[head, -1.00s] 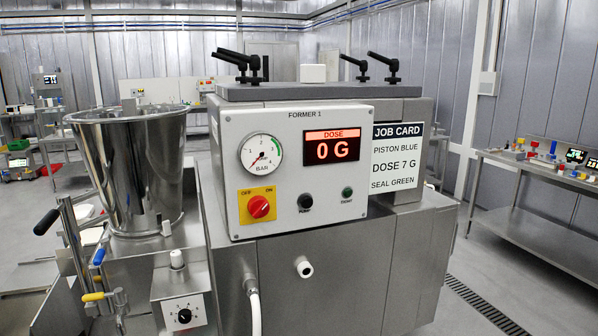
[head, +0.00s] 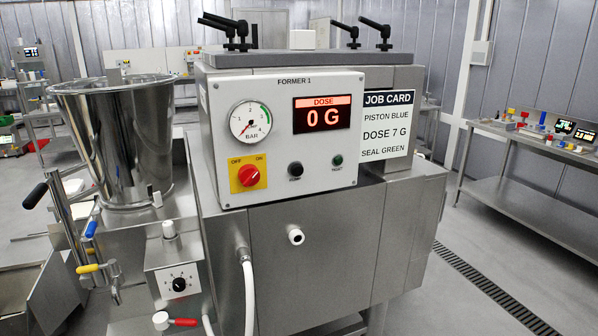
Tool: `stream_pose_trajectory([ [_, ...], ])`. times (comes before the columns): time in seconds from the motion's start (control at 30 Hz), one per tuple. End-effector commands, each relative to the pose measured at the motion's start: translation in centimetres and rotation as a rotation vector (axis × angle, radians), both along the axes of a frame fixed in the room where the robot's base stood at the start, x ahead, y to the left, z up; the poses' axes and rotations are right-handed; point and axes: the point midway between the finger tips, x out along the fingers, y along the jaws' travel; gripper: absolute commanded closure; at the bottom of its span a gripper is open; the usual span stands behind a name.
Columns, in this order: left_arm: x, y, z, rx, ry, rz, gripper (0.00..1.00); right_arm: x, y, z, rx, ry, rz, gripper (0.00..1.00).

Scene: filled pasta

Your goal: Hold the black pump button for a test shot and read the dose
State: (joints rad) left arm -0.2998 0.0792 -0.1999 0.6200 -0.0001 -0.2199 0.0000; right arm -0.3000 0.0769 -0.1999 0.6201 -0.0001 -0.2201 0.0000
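The black pump button (head: 295,170) sits on the white control panel (head: 225,100) of the former machine, right of the red rotary switch (head: 245,174) on its yellow OFF/ON plate. The dose display (head: 322,114) above it reads 0 G in red. The red switch's small pointer is hard to read. A pressure gauge (head: 250,121) in BAR is at the panel's left, its needle in the low part of the scale. A job card (head: 388,125) reads PISTON BLUE, DOSE 7 G, SEAL GREEN. Neither of my grippers shows in the head view.
A steel hopper (head: 125,140) stands left of the panel, with levers in black, blue and yellow beside it. Below are a dial box (head: 179,281) and a red-handled valve (head: 184,322). A bench (head: 510,205) with small coloured parts stands at the right. Floor between is clear.

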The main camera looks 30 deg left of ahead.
Motion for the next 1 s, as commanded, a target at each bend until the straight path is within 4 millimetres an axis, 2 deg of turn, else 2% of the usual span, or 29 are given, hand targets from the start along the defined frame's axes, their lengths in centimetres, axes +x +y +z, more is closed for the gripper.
stream_pose_trajectory([
  [0.03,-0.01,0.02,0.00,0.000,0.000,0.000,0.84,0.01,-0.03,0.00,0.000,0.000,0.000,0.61],
  [0.1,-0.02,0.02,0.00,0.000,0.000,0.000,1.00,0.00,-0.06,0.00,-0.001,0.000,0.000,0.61],
  [1.0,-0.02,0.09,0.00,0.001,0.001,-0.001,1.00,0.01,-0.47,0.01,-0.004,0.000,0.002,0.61],
])
